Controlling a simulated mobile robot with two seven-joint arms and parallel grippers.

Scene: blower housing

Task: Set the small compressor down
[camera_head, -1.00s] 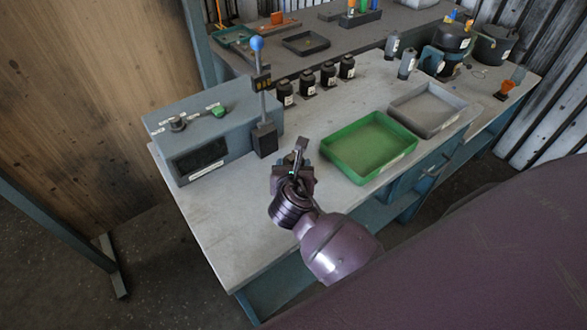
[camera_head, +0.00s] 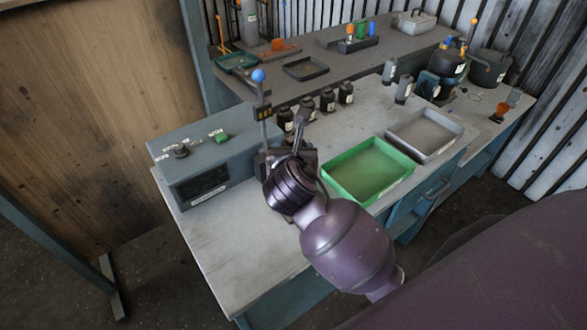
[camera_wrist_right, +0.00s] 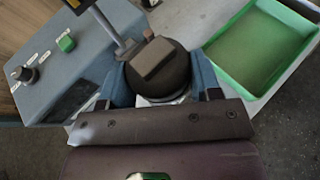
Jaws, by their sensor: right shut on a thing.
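The small compressor (camera_wrist_right: 160,68), a dark rounded body with a flat grey-brown block on top, sits between the two blue fingers of my right gripper (camera_wrist_right: 160,86) in the right wrist view. The gripper is shut on it. A bit of white shows under its near side. In the head view my right gripper (camera_head: 294,150) is over the workbench, between the lever post and the green tray; my wrist hides most of the compressor. I cannot tell whether its underside touches the bench. My left gripper is not in view.
A grey control box (camera_head: 205,165) and a blue-knobbed lever post (camera_head: 262,108) stand left of the gripper. A green tray (camera_head: 368,170) and a grey tray (camera_head: 425,135) are to the right. Several black bottles (camera_head: 327,100) stand behind. The bench front left (camera_head: 235,250) is clear.

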